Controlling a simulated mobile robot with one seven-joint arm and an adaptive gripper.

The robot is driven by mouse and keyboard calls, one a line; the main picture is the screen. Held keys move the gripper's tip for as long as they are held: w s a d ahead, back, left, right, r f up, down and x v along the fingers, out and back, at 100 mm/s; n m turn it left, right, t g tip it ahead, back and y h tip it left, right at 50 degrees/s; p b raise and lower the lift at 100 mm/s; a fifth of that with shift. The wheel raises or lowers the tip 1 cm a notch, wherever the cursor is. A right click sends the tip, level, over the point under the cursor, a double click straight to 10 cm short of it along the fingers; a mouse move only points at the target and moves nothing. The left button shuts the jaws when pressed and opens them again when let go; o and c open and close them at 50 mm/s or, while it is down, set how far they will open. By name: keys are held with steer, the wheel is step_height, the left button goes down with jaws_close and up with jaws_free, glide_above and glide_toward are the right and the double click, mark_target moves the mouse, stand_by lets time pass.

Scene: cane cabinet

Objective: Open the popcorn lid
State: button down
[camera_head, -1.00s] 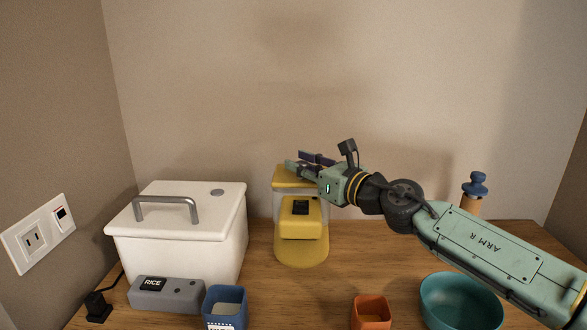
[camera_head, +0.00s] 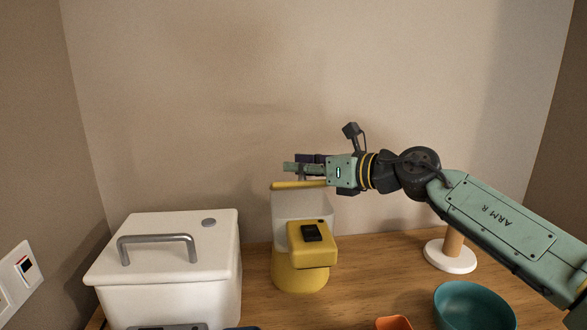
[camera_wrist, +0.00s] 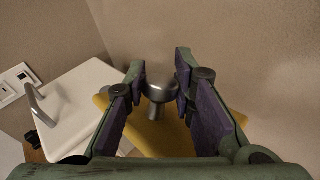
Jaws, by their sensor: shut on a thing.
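The yellow popcorn machine (camera_head: 300,278) stands on the wooden counter, with a dark control on its front block and a pale, see-through upper container (camera_head: 302,207). Its flat yellow lid (camera_head: 298,185) appears nearly edge-on at the top of the container; it also shows in the wrist view (camera_wrist: 155,137). My gripper (camera_head: 292,168) is above the lid, reaching in from the right. In the wrist view, my gripper (camera_wrist: 160,80) has its purple-padded fingers on either side of the lid's metal knob (camera_wrist: 160,88) and is shut on it. The lid looks raised; the exact gap is unclear.
A white box with a grey handle (camera_head: 165,265) stands left of the machine. A teal bowl (camera_head: 472,308) and an orange cup (camera_head: 393,323) are at the front right. A wooden post on a white base (camera_head: 451,256) stands behind my arm. A wall is close behind.

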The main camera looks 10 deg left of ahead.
steer(key=shift+w+a+r+m+g+h, duration=0.1)
steer(key=shift+w+r+m+g+h, duration=0.3)
steer(key=shift+w, duration=0.1)
steer(key=shift+f, duration=0.1)
steer(key=c, duration=1.5)
jaws_free()
steer(key=shift+o, duration=0.8)
steer(key=v, duration=1.2)
